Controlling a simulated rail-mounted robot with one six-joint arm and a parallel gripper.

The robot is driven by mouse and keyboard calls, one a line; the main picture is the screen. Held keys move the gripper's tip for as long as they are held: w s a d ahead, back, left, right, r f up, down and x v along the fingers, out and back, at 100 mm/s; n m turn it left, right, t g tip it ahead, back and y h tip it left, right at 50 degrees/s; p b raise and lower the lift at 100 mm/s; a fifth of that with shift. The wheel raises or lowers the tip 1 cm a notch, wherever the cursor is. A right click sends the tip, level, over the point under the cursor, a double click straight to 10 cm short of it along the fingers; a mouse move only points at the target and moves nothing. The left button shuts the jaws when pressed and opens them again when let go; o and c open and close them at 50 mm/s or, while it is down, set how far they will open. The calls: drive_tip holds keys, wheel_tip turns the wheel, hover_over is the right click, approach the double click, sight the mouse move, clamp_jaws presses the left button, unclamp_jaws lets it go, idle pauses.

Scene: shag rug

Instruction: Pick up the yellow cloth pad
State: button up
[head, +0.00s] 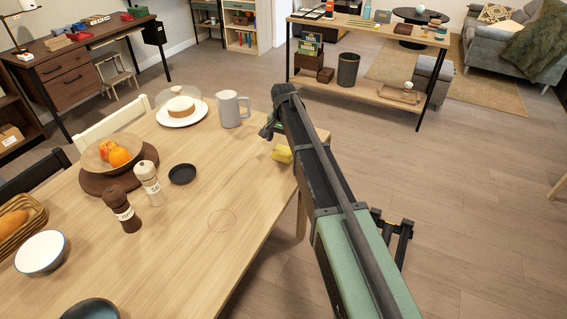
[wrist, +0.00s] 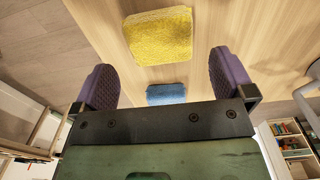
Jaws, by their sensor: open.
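The yellow cloth pad (head: 282,154) lies on the wooden dining table near its right edge, just left of my arm in the head view. In the wrist view the yellow cloth pad (wrist: 158,37) is a textured, rounded square ahead of the gap between my fingers. My gripper (wrist: 161,62) is open and empty, its two purple fingers wide apart and clear of the pad. In the head view my gripper (head: 268,128) is partly hidden by my arm at the table's right end.
A blue pad (wrist: 166,93) lies on the table close to the yellow one; my arm seems to hide it in the head view. The table's front right is clear.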

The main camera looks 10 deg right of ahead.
sight(283, 150)
drive_tip(key=shift+f, duration=0.25)
wheel_tip(283, 150, down, 5)
drive_tip(key=b, duration=0.5)
drive_tip(key=shift+f, duration=0.2)
drive_tip(key=shift+r, duration=0.25)
drive_tip(key=c, duration=0.9)
drive_tip(key=shift+r, duration=0.1)
wheel_tip(283, 150, up, 20)
drive_tip(key=p, duration=2)
